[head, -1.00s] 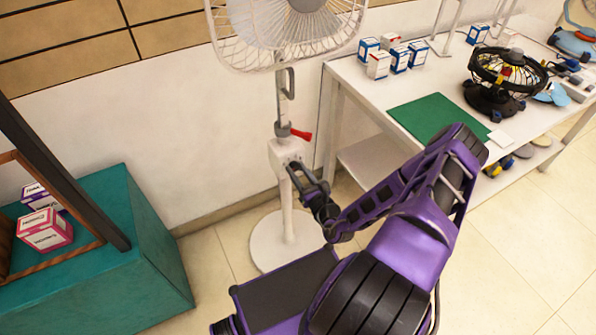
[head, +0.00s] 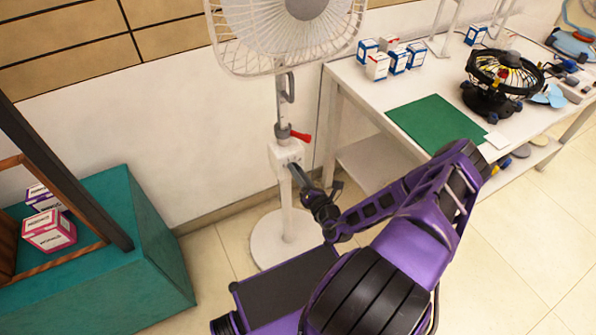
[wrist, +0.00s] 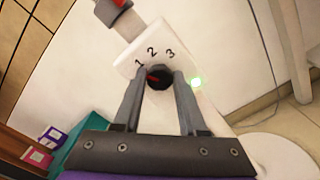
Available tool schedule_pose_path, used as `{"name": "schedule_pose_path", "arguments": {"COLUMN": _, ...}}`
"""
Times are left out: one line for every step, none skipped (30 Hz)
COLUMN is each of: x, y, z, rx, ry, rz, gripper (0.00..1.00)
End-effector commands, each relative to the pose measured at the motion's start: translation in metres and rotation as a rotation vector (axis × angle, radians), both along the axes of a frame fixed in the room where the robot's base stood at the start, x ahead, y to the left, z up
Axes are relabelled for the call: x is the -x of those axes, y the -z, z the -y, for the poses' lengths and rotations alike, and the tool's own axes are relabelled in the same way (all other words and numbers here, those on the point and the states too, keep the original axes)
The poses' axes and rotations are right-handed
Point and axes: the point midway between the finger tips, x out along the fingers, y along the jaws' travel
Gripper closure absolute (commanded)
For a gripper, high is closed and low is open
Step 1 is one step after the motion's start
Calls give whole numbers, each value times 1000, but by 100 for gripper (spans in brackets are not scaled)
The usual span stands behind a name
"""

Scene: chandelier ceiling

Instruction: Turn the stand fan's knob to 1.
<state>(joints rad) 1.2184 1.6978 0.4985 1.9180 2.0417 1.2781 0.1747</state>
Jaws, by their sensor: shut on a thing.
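The white stand fan (head: 288,196) stands against the wall, its caged head cut off at the top of the head view. Its control box (head: 286,156) is on the pole; in the wrist view the box (wrist: 143,52) shows the numbers 1, 2 and 3 above the knob. The round black knob (wrist: 158,78) has a reddish mark on its face; I cannot tell which number it points to. My gripper (wrist: 160,84) is shut on the knob, one finger on each side. It also reaches the box in the head view (head: 292,167).
A red lever (head: 300,135) sticks out above the box. A white table (head: 372,107) with a green mat (head: 438,122), small boxes and a small black fan (head: 497,82) stands at right. A teal stand (head: 150,245) is at left.

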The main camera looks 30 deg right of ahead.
Motion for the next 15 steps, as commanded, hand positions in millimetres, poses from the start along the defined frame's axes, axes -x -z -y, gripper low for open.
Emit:
{"name": "schedule_pose_path", "arguments": {"x": 1, "y": 0, "z": 0, "rx": -24, "ry": 0, "rz": -2, "gripper": 100}}
{"name": "schedule_pose_path", "arguments": {"x": 1, "y": 0, "z": 0, "rx": -37, "ry": 0, "rz": -3, "gripper": 100}}
{"name": "schedule_pose_path", "arguments": {"x": 1, "y": 0, "z": 0, "rx": -52, "ry": 1, "rz": -2, "gripper": 100}}
{"name": "schedule_pose_path", "arguments": {"x": 1, "y": 0, "z": 0, "rx": -63, "ry": 1, "rz": -3, "gripper": 100}}
{"name": "schedule_pose_path", "arguments": {"x": 1, "y": 0, "z": 0, "rx": -72, "ry": 1, "rz": -3, "gripper": 100}}
{"name": "schedule_pose_path", "arguments": {"x": 1, "y": 0, "z": 0, "rx": -83, "ry": 1, "rz": -4, "gripper": 100}}
{"name": "schedule_pose_path", "arguments": {"x": 1, "y": 0, "z": 0, "rx": -91, "ry": 1, "rz": -4, "gripper": 100}}
{"name": "schedule_pose_path", "arguments": {"x": 1, "y": 0, "z": 0, "rx": -97, "ry": 0, "rz": -5, "gripper": 100}}
{"name": "schedule_pose_path", "arguments": {"x": 1, "y": 1, "z": 0, "rx": -103, "ry": 0, "rz": -5, "gripper": 100}}
{"name": "schedule_pose_path", "arguments": {"x": 1, "y": 1, "z": 0, "rx": -107, "ry": 0, "rz": -5, "gripper": 100}}
{"name": "schedule_pose_path", "arguments": {"x": 1, "y": 1, "z": 0, "rx": -110, "ry": 0, "rz": -5, "gripper": 100}}
{"name": "schedule_pose_path", "arguments": {"x": 1, "y": 1, "z": 0, "rx": -114, "ry": 0, "rz": -5, "gripper": 100}}
{"name": "schedule_pose_path", "arguments": {"x": 1, "y": 1, "z": 0, "rx": -116, "ry": 0, "rz": -5, "gripper": 100}}
{"name": "schedule_pose_path", "arguments": {"x": 1, "y": 1, "z": 0, "rx": -117, "ry": 0, "rz": -5, "gripper": 100}}
{"name": "schedule_pose_path", "arguments": {"x": 1, "y": 1, "z": 0, "rx": -118, "ry": 0, "rz": -5, "gripper": 100}}
